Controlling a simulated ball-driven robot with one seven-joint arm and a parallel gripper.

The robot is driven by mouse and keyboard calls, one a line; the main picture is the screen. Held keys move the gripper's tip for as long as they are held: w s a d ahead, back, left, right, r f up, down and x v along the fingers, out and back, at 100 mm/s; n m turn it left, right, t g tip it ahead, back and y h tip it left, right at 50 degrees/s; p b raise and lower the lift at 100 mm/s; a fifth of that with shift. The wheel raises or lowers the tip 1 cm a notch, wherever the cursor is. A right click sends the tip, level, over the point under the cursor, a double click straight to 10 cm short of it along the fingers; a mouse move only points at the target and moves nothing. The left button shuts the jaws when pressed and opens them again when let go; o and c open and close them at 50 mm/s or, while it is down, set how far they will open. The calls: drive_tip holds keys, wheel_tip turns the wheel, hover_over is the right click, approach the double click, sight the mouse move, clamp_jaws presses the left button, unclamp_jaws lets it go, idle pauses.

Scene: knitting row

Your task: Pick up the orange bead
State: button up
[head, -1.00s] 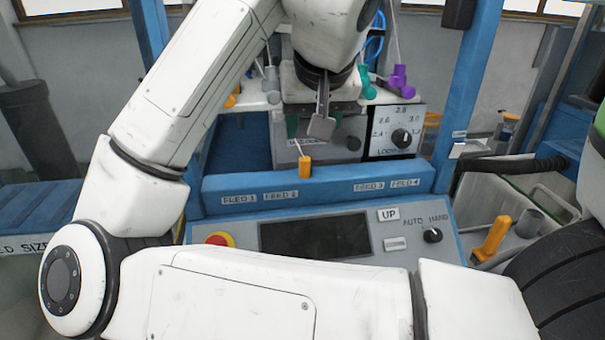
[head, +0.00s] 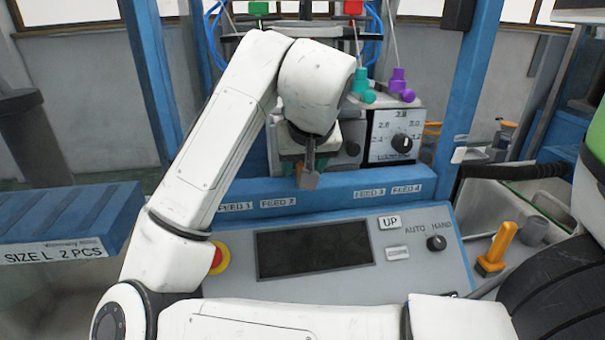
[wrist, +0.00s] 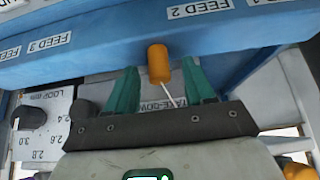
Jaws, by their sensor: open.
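The orange bead (wrist: 157,62) is a small upright cylinder on a thin white thread, seen in the wrist view against the blue FEED rail (wrist: 110,40). My gripper (wrist: 161,78) has two green fingers, spread apart. In the head view my gripper (head: 303,172) is over the rail near FEED 2, and my wrist hides nearly all of the bead.
Teal (head: 362,88) and purple (head: 399,86) pieces hang on threads to the right, above a dial box (head: 394,137). A control panel (head: 330,250) lies in front of the rail. An orange lever (head: 497,248) stands at right. Another orange piece (wrist: 300,171) shows at the wrist view's corner.

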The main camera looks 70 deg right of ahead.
drive_tip(key=shift+w+d+f, duration=0.2)
drive_tip(key=shift+d+f, duration=0.05)
drive_tip(key=shift+f, duration=0.2)
clamp_jaws()
